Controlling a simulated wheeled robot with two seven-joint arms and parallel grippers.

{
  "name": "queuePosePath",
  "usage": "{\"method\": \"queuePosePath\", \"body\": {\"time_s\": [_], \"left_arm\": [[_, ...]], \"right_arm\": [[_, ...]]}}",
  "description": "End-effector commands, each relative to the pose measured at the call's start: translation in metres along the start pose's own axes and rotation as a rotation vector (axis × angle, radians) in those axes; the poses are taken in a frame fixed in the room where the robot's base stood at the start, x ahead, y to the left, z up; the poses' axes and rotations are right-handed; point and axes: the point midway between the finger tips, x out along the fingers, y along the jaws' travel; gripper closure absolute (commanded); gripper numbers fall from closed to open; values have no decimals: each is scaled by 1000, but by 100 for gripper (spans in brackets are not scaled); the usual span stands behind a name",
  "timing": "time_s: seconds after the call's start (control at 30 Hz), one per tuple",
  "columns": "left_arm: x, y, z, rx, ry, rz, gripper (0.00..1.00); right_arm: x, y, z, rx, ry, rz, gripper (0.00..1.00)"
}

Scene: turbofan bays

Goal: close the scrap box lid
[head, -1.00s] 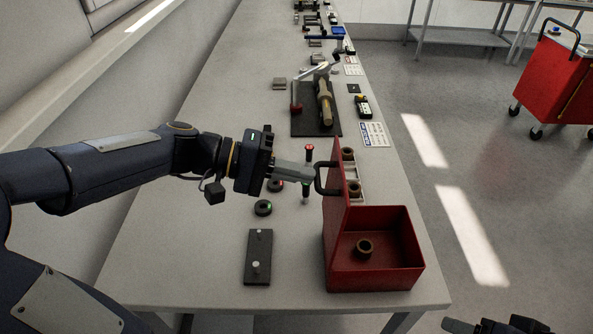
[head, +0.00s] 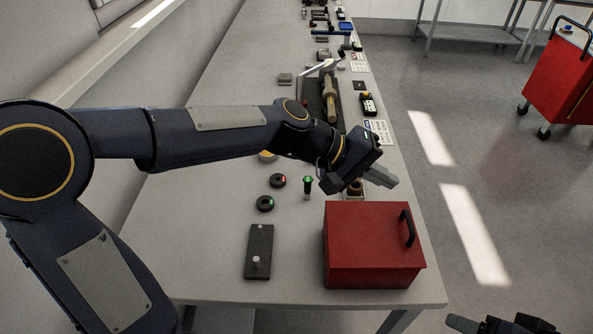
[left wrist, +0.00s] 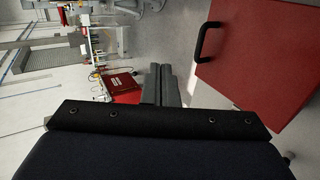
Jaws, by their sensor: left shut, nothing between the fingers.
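The red scrap box (head: 368,268) stands at the near right end of the bench. Its lid (head: 362,222) lies flat over the top, and its black handle (head: 407,229) is at the right side. The inside of the box is hidden. My left gripper (head: 381,176) is shut and empty, just beyond and above the box's far edge, apart from the lid. In the left wrist view the fingers (left wrist: 161,85) are together, with the red lid (left wrist: 250,65) and its handle to their right. My right gripper (head: 500,326) shows only partly at the bottom edge; its jaws are unclear.
A white tray with brown rings (head: 355,187) sits behind the box, partly under my left gripper. Round buttons (head: 265,203), a small post (head: 308,187) and a dark plate (head: 259,252) lie left of the box. A red cart (head: 560,85) stands on the floor at right.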

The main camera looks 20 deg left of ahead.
Motion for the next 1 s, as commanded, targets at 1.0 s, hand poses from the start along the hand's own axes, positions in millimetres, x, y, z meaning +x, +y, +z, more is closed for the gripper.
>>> {"method": "queuePosePath", "body": {"time_s": [1.0], "left_arm": [[132,-39,-3,-3,-1,-139,100]], "right_arm": [[26,12,13,0,0,0,38]]}}
